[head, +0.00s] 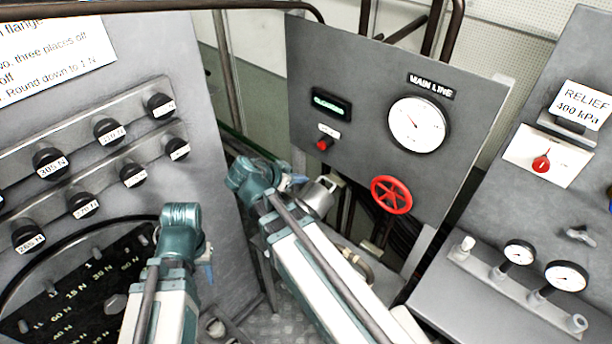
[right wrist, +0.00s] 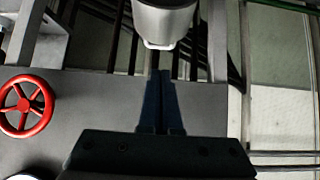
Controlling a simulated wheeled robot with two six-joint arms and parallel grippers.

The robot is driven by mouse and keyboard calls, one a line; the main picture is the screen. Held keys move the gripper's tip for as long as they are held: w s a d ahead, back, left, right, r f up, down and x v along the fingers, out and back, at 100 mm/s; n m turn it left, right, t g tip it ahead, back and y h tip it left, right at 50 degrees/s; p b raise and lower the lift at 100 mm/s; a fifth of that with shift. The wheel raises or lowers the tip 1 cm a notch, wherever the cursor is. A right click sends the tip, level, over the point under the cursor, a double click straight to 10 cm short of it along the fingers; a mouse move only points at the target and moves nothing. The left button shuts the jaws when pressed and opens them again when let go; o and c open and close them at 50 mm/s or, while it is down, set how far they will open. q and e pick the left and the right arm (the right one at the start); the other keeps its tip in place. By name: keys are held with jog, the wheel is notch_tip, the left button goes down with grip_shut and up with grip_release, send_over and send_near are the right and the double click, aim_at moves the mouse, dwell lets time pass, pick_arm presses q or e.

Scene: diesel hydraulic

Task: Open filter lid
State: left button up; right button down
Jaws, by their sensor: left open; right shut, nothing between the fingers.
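The filter is a grey metal cylinder (head: 318,196) below the main line panel, just right of my right gripper (head: 296,181) in the head view. In the right wrist view a grey rounded housing (right wrist: 165,20) with a small pale loop or tab (right wrist: 160,44) is at the top edge, partly cut off. My right gripper (right wrist: 160,80) is shut and empty, its dark blue fingers pointing at the tab, with a small apparent gap. My left gripper (head: 208,273) is low at the left, mostly hidden behind its own wrist, apart from the filter.
A red handwheel (head: 391,195) is right of the filter, also in the right wrist view (right wrist: 26,106). The main line panel (head: 345,80) stands behind. A knob panel (head: 215,150) is at left; a relief panel with gauges (head: 450,295) is at right.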

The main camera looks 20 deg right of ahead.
jog(key=b, duration=0.9)
send_near(327, 180)
jog(key=x, duration=0.6)
jog(key=shift+d+f, duration=0.15)
jog(key=shift+f, duration=0.1)
jog(key=shift+w+d+f, duration=0.1)
jog(key=shift+w+d, duration=0.05)
jog(key=shift+d, duration=0.05)
